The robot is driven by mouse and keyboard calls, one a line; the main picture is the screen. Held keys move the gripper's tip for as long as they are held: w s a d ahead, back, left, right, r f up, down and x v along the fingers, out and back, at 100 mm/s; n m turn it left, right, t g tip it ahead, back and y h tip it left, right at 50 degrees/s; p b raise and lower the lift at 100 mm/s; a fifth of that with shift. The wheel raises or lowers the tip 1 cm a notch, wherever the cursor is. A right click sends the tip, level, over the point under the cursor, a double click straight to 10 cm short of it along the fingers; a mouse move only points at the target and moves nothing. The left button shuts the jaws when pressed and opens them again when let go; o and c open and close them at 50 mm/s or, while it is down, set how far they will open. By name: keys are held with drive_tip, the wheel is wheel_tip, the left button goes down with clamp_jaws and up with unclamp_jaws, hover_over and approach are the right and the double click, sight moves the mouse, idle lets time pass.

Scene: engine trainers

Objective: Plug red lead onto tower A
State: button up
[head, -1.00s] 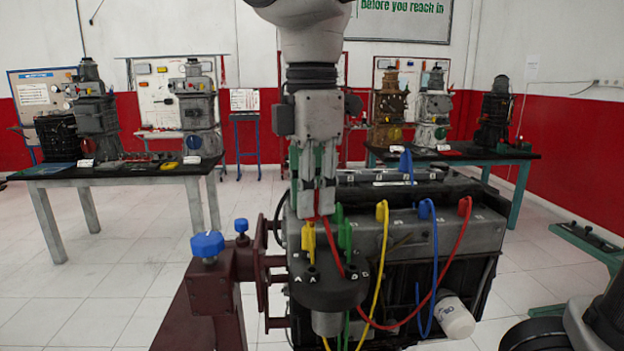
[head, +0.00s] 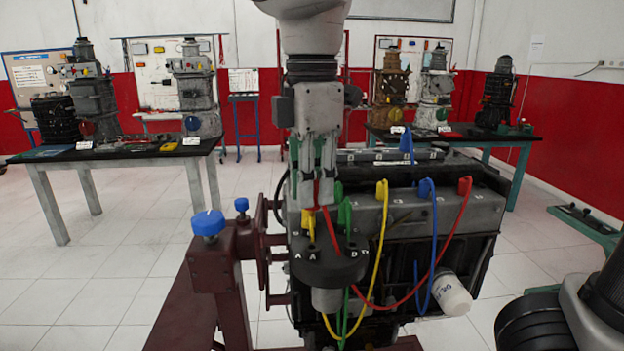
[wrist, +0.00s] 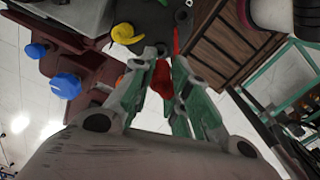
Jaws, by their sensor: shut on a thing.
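My gripper (head: 318,203) is shut on the red lead's boot (wrist: 162,78), which shows between the fingertips in the wrist view. It holds the boot above the round dark distributor cap (head: 325,268), close to the yellow boot (head: 308,222) and the green boot (head: 345,217) on the cap. White letters A and D mark the cap's front. The red lead (head: 392,306) hangs from the grip in front of the cap and loops up to a red boot (head: 464,187) on the engine's right. The fingers and boots hide the tower tops, so I cannot tell whether the held boot touches one.
The engine block (head: 440,238) carries blue, yellow and green leads. A maroon stand with blue knobs (head: 207,222) is to the left. The yellow boot (wrist: 125,33) is beside the fingers in the wrist view. Tables with other engines stand behind.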

sight(312, 214)
drive_tip(key=shift+f, duration=2.45)
drive_tip(key=shift+f, duration=0.9)
idle(0.3)
drive_tip(key=o, duration=0.9)
drive_tip(key=shift+r, duration=0.1)
